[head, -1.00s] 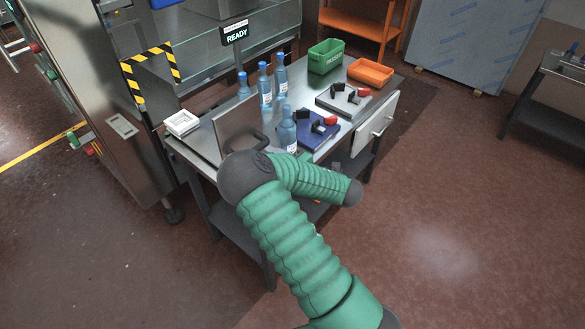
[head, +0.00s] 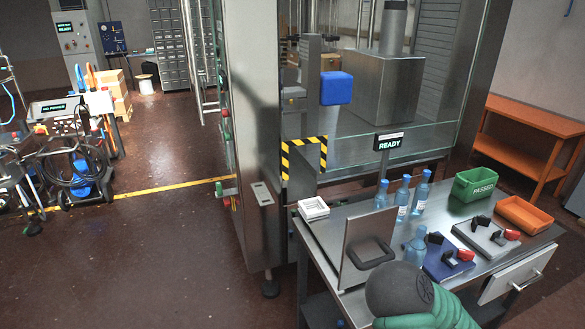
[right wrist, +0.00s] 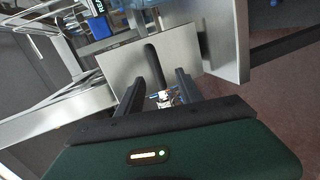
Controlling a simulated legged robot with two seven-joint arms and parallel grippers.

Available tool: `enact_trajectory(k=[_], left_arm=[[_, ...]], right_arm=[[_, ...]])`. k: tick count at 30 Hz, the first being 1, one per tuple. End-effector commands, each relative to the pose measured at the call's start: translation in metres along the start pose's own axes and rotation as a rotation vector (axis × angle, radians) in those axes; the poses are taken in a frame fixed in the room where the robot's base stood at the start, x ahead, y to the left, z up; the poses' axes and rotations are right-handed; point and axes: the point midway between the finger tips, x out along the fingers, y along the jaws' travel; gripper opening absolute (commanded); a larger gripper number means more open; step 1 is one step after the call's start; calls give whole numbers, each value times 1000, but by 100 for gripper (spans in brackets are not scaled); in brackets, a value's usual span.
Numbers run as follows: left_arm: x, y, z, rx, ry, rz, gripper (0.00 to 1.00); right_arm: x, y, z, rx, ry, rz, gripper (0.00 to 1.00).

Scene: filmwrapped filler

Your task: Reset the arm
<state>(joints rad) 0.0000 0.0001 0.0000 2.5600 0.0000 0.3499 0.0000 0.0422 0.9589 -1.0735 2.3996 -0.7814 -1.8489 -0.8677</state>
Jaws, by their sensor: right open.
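My right arm (head: 430,315), in a green sleeve with a grey round joint, shows at the bottom right of the head view beside the steel table (head: 330,240). Its gripper is hidden there. In the right wrist view my right gripper (right wrist: 160,96) is open, its two dark fingers apart. Beyond the fingers is a grey metal plate (right wrist: 185,52) with a dark bar-like handle. In the head view a similar grey plate (head: 352,228) with a dark loop handle stands on the table, just behind the arm's joint. My left gripper is not in view.
Blue bottles (head: 402,196), a green bin (head: 474,184) and an orange tray (head: 524,214) stand on the table. A white square tray (head: 313,209) sits at its left corner. A machine with a READY sign (head: 389,142) stands behind. Open floor lies left (head: 160,250).

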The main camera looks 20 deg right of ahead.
Motion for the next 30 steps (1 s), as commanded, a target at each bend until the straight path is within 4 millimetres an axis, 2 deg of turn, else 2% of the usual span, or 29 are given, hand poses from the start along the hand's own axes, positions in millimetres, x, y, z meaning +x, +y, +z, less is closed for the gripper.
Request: enact_trajectory(k=[3, 5, 8, 10, 13, 15, 18, 19, 21, 23, 30], left_arm=[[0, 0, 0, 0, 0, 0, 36], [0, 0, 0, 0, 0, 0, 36], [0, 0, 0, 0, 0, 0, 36], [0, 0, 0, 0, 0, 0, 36], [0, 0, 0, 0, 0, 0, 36], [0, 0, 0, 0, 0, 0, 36], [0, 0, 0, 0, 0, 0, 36], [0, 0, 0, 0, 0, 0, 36], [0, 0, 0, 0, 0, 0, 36], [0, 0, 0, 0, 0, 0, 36], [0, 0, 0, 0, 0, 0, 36]], right_arm=[[24, -12, 7, 228, -154, -37, 43], [35, -23, 4, 396, -250, -79, 43], [44, -45, -22, 684, -393, -180, 43], [41, -61, -54, 874, -481, -276, 43], [19, -79, -116, 1106, -602, -446, 43], [-6, -87, -160, 1221, -685, -571, 43], [-45, -95, -208, 1309, -791, -718, 43], [-54, -96, -218, 1322, -816, -749, 43], [-70, -98, -232, 1339, -858, -799, 43], [-77, -99, -238, 1343, -877, -821, 43], [-79, -100, -239, 1343, -885, -828, 43]])
